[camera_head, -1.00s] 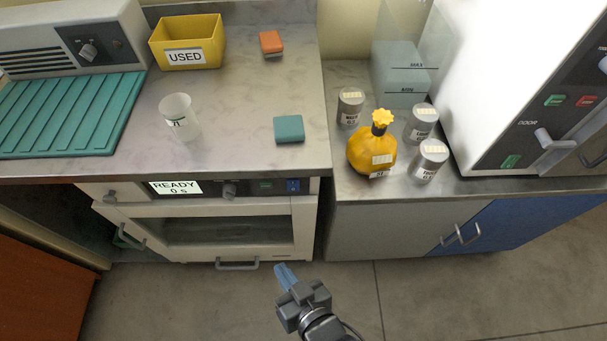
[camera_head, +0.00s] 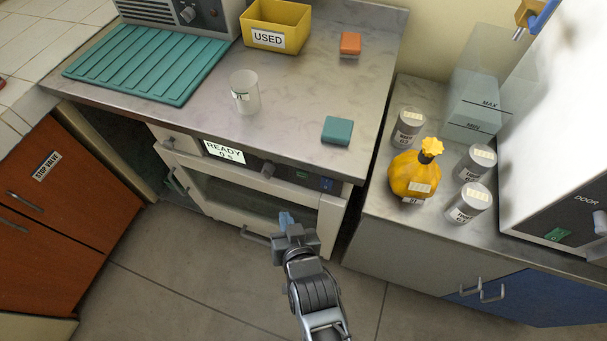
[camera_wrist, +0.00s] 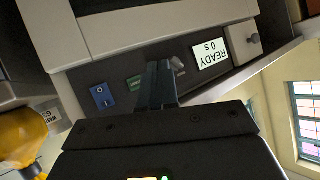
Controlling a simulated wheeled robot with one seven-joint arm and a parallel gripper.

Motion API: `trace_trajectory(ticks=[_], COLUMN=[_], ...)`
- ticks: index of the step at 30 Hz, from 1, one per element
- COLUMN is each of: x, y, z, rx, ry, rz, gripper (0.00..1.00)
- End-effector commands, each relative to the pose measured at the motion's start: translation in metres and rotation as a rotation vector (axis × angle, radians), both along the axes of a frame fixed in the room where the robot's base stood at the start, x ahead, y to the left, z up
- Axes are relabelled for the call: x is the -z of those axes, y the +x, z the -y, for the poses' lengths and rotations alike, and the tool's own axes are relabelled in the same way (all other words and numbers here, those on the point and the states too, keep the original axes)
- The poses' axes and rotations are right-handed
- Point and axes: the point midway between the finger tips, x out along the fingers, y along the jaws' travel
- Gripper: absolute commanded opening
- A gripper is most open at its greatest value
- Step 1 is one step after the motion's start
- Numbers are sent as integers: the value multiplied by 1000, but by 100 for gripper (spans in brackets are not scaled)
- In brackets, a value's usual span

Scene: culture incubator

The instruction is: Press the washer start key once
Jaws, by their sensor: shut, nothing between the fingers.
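The washer (camera_head: 250,205) is the white front-loading unit under the counter, its door closed. Its dark panel carries a lit display (camera_head: 225,152) reading READY 0 s, a knob (camera_head: 268,170), a green key (camera_head: 301,175) and a blue key (camera_head: 327,184). The key labels are too small to read. In the upside-down wrist view, the green key (camera_wrist: 134,83) is just left of my fingers, the blue key (camera_wrist: 102,96) is farther left, and the display (camera_wrist: 212,52) is to the right. My gripper (camera_head: 286,218) is shut and empty, in front of the washer door below the panel; I see no contact.
A door handle (camera_head: 258,236) sticks out near my gripper. On the counter above stand a white cup (camera_head: 244,92), a teal block (camera_head: 337,130) and a yellow USED bin (camera_head: 275,25). A yellow flask (camera_head: 414,175) and grey canisters stand right. The floor in front is clear.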

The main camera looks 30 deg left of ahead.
Motion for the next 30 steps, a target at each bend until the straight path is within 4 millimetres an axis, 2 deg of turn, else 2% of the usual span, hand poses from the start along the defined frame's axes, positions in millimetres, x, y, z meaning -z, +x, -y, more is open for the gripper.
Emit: trace_trajectory(ticks=[5, 18, 24, 30], x=[3, 3, 1, 0], y=[14, 68, 82, 85], z=[-3, -16, -19, -20], rx=[2, 2, 2, 1], ry=[1, 2, 2, 1], rz=[3, 3, 2, 0], gripper=[0, 0, 0, 0])
